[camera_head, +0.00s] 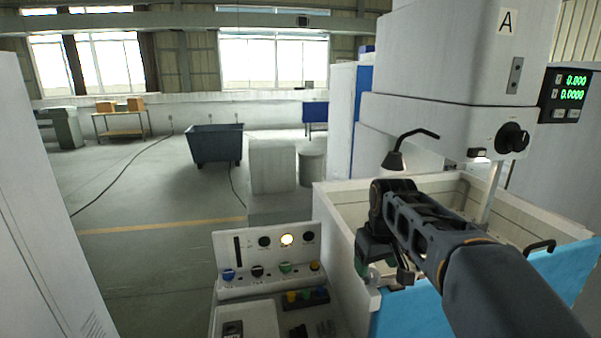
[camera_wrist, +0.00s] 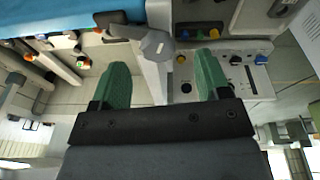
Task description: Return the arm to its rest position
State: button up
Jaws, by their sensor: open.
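My gripper (camera_head: 378,262) is at the near left corner of the machine's tank, at the end of my dark arm, which reaches in from the lower right. In the wrist view my gripper (camera_wrist: 162,75) shows two green fingers spread wide apart, with nothing held between them. A grey rounded fitting (camera_wrist: 157,45) on the tank's wall shows beyond the gap. I cannot tell whether the fingers touch the tank.
The white tank (camera_head: 335,225) has a blue front panel (camera_head: 408,312). A control panel (camera_head: 268,262) with knobs and a lit lamp stands left of it. A lamp (camera_head: 394,160) hangs over the tank. A dark bin (camera_head: 215,146) stands on open floor behind.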

jog(key=s+f+m+t, duration=0.1)
jog(key=s+f, duration=0.3)
jog(key=s, duration=0.4)
jog(key=s+f+m+t+b, duration=0.1)
jog(key=s+f, duration=0.3)
jog(key=s, duration=0.4)
jog(key=shift+a+m+t, duration=0.2)
jog(key=shift+m+t, duration=0.1)
jog(key=shift+m, duration=0.5)
jog(key=shift+f, duration=0.1)
